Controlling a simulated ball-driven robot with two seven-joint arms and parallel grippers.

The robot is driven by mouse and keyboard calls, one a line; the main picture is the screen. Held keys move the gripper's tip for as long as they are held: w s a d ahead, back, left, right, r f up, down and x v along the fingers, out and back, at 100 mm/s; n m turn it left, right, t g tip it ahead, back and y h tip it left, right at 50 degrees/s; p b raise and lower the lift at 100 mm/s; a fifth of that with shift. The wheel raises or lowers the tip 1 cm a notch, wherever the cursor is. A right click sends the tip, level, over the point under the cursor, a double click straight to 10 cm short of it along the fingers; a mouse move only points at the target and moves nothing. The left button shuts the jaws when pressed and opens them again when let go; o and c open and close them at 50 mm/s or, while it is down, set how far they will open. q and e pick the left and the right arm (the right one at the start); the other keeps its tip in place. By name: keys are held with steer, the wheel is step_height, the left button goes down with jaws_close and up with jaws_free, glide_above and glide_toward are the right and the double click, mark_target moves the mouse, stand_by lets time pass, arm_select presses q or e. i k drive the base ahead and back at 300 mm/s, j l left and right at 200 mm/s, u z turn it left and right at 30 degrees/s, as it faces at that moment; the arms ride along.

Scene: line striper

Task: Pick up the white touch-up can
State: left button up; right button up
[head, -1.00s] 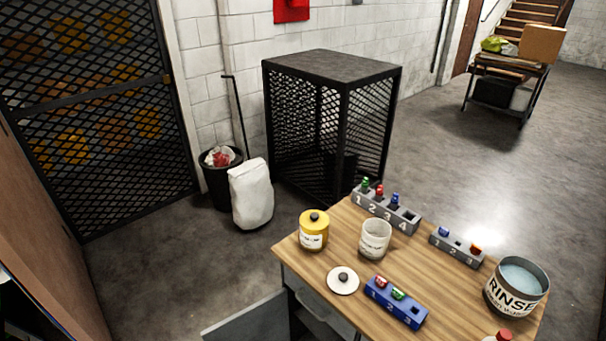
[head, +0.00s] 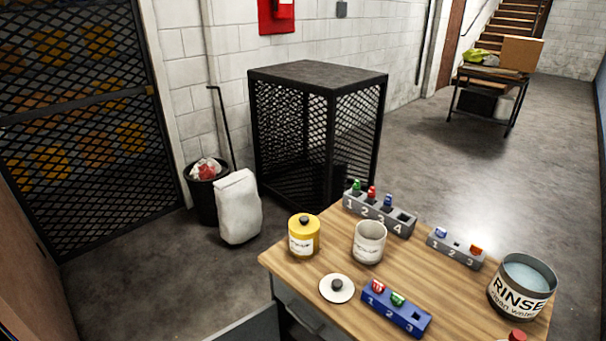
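A white can (head: 369,242) with a label stands upright and open-topped on the wooden table (head: 300,268). A white lid with a dark knob (head: 337,289) lies flat on the table in front of it. A yellow can (head: 304,236) with a dark-knobbed lid on stands to its left. Neither of my grippers shows in the head view.
Around the white can are a grey four-slot rack (head: 378,214), a grey three-slot rack (head: 455,248), a blue rack (head: 396,309) and a RINSE bucket (head: 522,285). A red cap (head: 517,335) shows at the bottom edge. A black mesh cage (head: 318,130) stands behind the table.

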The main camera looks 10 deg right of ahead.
mark_target(370, 237)
steer(key=u, duration=11.25)
